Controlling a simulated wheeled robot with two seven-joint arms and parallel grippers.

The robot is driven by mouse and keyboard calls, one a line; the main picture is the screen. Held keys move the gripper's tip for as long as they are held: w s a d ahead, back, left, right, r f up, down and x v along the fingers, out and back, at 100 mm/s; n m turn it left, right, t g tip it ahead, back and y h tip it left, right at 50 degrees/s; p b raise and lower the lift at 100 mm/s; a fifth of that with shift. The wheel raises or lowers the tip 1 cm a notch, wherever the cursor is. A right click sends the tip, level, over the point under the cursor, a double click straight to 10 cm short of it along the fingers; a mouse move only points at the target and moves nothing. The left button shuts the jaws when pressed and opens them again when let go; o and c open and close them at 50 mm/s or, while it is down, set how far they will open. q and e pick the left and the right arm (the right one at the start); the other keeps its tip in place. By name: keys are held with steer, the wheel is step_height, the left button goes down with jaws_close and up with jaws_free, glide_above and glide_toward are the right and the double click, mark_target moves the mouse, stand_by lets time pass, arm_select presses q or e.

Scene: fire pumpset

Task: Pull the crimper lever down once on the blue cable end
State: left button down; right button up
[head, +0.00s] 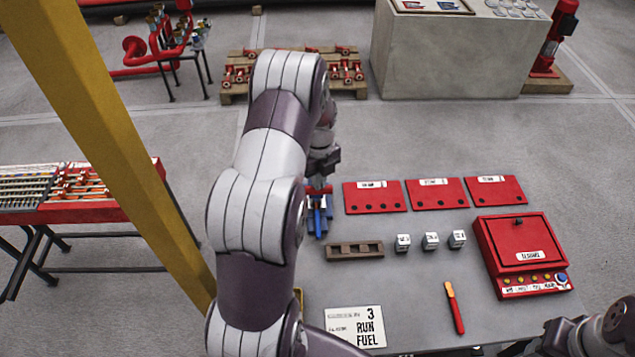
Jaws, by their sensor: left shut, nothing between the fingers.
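My left arm reaches forward over the grey table. Its gripper (321,182) is shut and empty, close above a small blue and red fixture (318,218) near the table's left edge. The arm hides part of this fixture, so I cannot tell its lever from the blue cable end, nor whether the fingers touch it. My right arm shows at the bottom right corner, and its finger state is not clear.
The table (400,290) also holds red plates (434,193), a brown slotted block (354,251), small white-labelled cubes (430,241), a red box (520,255), a red and orange tool (454,307) and a RUN FUEL card (356,327). A yellow post (115,150) stands left.

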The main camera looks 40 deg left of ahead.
arm_select(q)
steer(key=shift+s+d+f+b, duration=0.1)
steer(key=shift+f+b, duration=0.35)
steer(key=shift+f, duration=0.85)
steer(key=shift+s+d+f+b, duration=0.25)
steer(key=shift+f+b, duration=0.1)
steer(key=shift+f, duration=0.1)
steer(key=shift+s+d+f+b, duration=0.1)
steer(key=shift+s+f+b, duration=0.1)
steer(key=shift+f+b, duration=0.15)
steer(key=shift+f, duration=0.1)
steer(key=shift+s+d+f+b, duration=0.25)
steer(key=shift+f+b, duration=0.15)
steer(key=shift+f, duration=0.3)
steer(key=shift+s+d+f+b, duration=0.1)
steer(key=shift+s+f+b, duration=0.1)
steer(key=shift+f+b, duration=0.35)
steer(key=shift+f, duration=0.15)
